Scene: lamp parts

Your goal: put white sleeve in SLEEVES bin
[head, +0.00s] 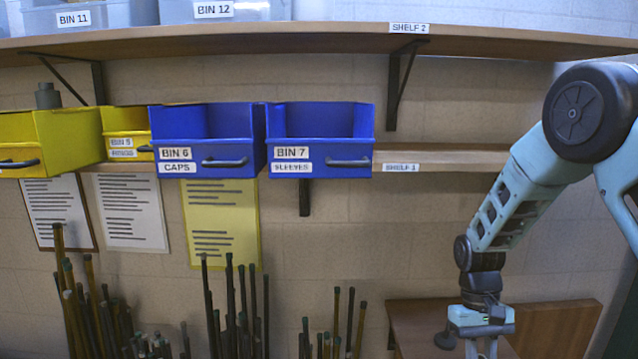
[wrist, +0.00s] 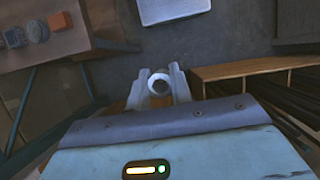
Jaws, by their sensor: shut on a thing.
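The SLEEVES bin (head: 320,165) is the blue BIN 7 on SHELF 1 in the head view. Its top is open and its inside floor is hidden. My gripper (head: 481,350) is at the bottom right of the head view, pointing down, well below and to the right of that bin. In the wrist view, my gripper (wrist: 159,77) is shut on the white sleeve (wrist: 159,84), which shows end-on as a pale ring between the fingers. The sleeve cannot be made out in the head view.
Blue BIN 6 CAPS (head: 207,165) stands left of BIN 7. SHELF 1 (head: 440,160) is bare to the right. SHELF 2 (head: 300,40) overhangs the bins, with a bracket (head: 398,85). Upright rods (head: 240,310) stand below. A wooden surface (head: 425,325) is behind my gripper.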

